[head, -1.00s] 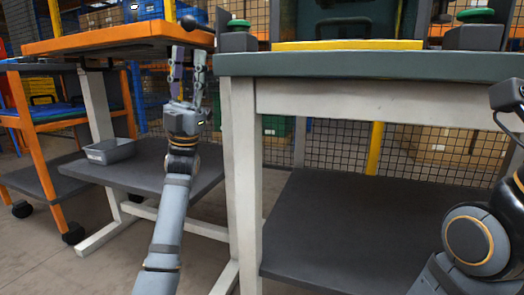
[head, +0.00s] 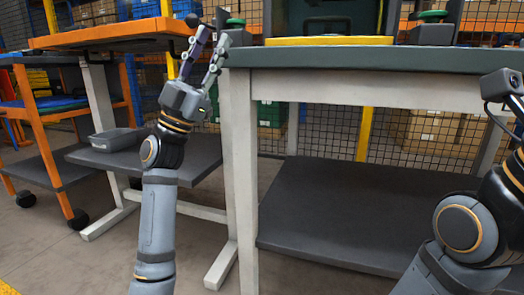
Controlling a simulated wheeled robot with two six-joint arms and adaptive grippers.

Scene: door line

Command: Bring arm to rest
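My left gripper (head: 209,53) is raised in front of the gap between the orange-topped table (head: 110,33) and the grey-green-topped workbench (head: 400,58). Its two fingers point up and stand apart, with nothing between them. Its fingertips show near the workbench's left end; I cannot tell whether they touch it. My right arm (head: 460,225) shows at the right edge, bent, with a dark camera-like part at its top. Its fingers are not in view.
A grey bin (head: 117,139) sits on the orange-topped table's lower shelf. An orange-framed cart (head: 45,135) on casters stands at the left. The workbench's lower shelf (head: 350,210) is bare. Mesh fencing (head: 335,130) runs behind. Floor is free at lower left.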

